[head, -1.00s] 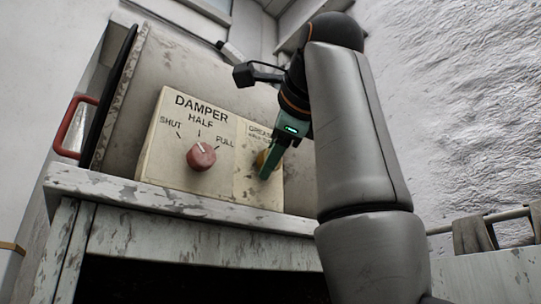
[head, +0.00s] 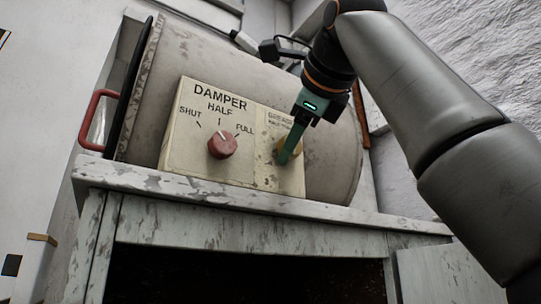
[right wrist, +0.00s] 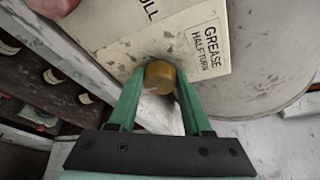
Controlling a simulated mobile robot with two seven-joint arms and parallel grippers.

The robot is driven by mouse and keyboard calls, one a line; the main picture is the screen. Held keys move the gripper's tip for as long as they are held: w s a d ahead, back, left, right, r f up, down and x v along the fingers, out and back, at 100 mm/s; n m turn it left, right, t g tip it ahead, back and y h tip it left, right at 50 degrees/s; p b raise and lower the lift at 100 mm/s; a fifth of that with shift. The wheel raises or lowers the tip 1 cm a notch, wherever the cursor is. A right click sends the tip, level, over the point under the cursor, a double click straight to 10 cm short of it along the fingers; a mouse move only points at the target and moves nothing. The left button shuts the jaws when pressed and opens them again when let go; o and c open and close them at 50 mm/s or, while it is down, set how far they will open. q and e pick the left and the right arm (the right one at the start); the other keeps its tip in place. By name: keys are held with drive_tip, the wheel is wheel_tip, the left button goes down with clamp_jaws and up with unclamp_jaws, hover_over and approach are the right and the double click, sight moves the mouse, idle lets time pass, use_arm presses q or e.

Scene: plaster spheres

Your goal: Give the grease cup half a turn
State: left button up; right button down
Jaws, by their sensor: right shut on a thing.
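The grease cup is a small yellow-brown knob (head: 281,146) on the right part of a cream panel (head: 190,150), under a label that reads GREASE HALF TURN. My right gripper (head: 286,156) reaches it from above and right, its green fingers partly covering the cup in the head view. In the right wrist view the cup (right wrist: 160,77) sits between the two fingertips, one on each side, and the right gripper (right wrist: 158,84) is shut on it. My left gripper is not in view.
A red damper knob (head: 222,146) with SHUT, HALF and FULL marks is left of the cup. The panel stands before a grey drum (head: 335,160) on a worn white ledge (head: 260,200). A red handle (head: 95,118) is at far left.

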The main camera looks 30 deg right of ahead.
drive_tip(key=shift+f, duration=0.1)
drive_tip(key=shift+c, duration=1.7)
unclamp_jaws()
drive_tip(key=shift+d, duration=0.1)
